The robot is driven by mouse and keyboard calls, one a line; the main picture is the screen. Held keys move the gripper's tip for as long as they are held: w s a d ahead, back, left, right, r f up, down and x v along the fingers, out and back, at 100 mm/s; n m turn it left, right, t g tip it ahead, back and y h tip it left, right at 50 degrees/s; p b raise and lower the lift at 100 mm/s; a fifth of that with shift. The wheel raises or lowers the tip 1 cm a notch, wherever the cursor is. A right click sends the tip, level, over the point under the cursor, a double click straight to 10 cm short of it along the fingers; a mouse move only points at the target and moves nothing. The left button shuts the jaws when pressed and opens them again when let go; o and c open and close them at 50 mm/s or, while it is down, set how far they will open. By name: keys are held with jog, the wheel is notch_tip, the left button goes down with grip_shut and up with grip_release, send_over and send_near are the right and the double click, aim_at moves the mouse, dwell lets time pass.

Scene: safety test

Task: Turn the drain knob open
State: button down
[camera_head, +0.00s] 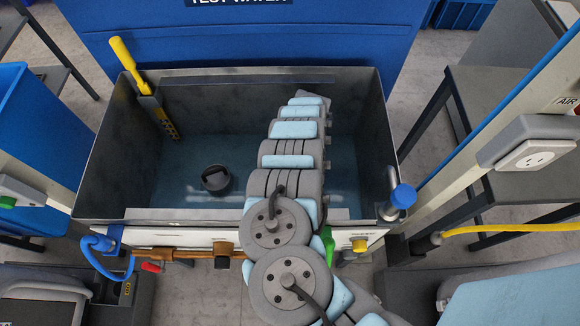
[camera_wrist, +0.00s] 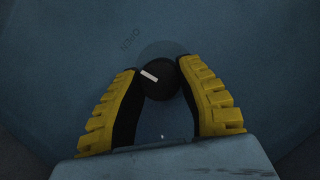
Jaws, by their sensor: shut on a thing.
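The black round knob (camera_wrist: 160,88) with a white mark on top shows in the wrist view, on the blue-grey floor of the tank. The white mark lies nearly crosswise, its right end slightly lower. My gripper (camera_wrist: 159,76) has its two yellow-ribbed fingers on either side of the knob, shut on it.
A black round object (camera_head: 216,179) sits in the tank left of my arm. A yellow-handled tool (camera_head: 124,55) hangs at the left wall. A blue-capped pipe (camera_head: 402,196) stands at the right front corner. A copper pipe (camera_head: 185,254) runs along the front. A blue panel (camera_head: 330,35) stands behind.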

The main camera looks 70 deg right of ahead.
jog(key=shift+m+t, duration=0.4)
jog(key=shift+m, duration=0.6)
jog(key=c, duration=0.9)
grip_release()
jog(key=shift+o, duration=1.4)
jog(key=shift+w+a, duration=0.1)
jog(key=shift+a, duration=0.05)
jog(key=v, duration=1.2)
